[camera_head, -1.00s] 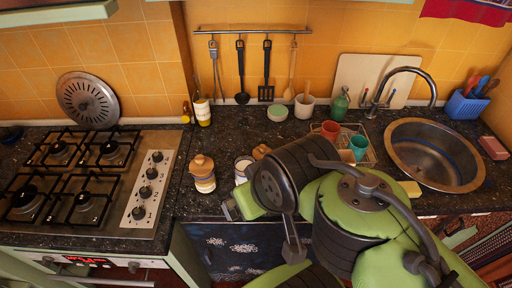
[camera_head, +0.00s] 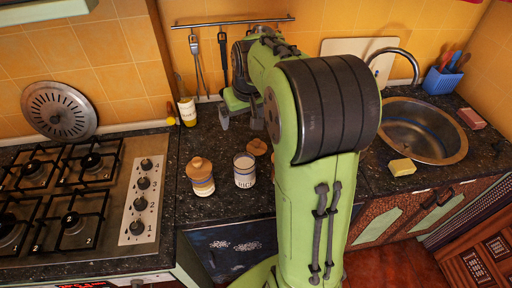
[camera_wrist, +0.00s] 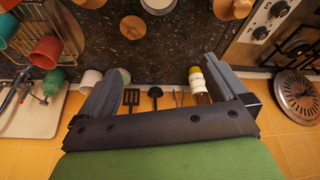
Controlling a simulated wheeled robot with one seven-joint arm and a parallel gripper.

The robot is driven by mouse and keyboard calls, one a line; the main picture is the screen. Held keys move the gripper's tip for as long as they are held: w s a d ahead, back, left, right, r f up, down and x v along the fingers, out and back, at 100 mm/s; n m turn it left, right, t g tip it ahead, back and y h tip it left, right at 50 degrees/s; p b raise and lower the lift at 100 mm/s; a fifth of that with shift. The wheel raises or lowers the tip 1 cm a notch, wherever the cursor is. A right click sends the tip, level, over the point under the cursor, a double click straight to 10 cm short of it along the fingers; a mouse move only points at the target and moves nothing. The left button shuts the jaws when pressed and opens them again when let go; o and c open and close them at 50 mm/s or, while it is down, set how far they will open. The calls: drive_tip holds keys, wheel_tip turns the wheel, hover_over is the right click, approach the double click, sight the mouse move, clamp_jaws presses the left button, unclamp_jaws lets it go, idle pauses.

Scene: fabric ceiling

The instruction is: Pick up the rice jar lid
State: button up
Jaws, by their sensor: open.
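A round wooden lid with a knob (camera_head: 257,147) lies loose on the dark counter, just behind and right of an open white jar (camera_head: 244,172). The lid also shows in the wrist view (camera_wrist: 133,27), near the top. My gripper (camera_head: 240,117) is open and empty above the back of the counter, farther back than the lid. In the wrist view its two fingers (camera_wrist: 160,78) are wide apart with counter between them, and the lid is beyond them, touching neither.
A second jar with its wooden lid on (camera_head: 201,178) stands left of the open jar. An oil bottle (camera_head: 187,109) stands near the wall. The gas hob (camera_head: 70,190) is left; the sink (camera_head: 424,130) and yellow sponge (camera_head: 402,167) are right. My arm hides the counter's middle.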

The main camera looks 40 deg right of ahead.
drive_tip(key=m, duration=0.1)
hover_over(257, 141)
drive_tip(key=s, duration=0.4)
wheel_tip(257, 141, down, 11)
drive_tip(key=shift+g, duration=0.4)
drive_tip(key=x, duration=1)
drive_tip(key=shift+w+a+b, duration=0.15)
drive_tip(key=shift+a+b, duration=0.15)
drive_tip(key=x, duration=0.5)
drive_tip(key=shift+a+f, duration=0.2)
drive_tip(key=shift+f, duration=0.2)
drive_tip(key=shift+r, duration=0.1)
drive_tip(key=shift+c, duration=0.8)
drive_tip(key=c, duration=0.7)
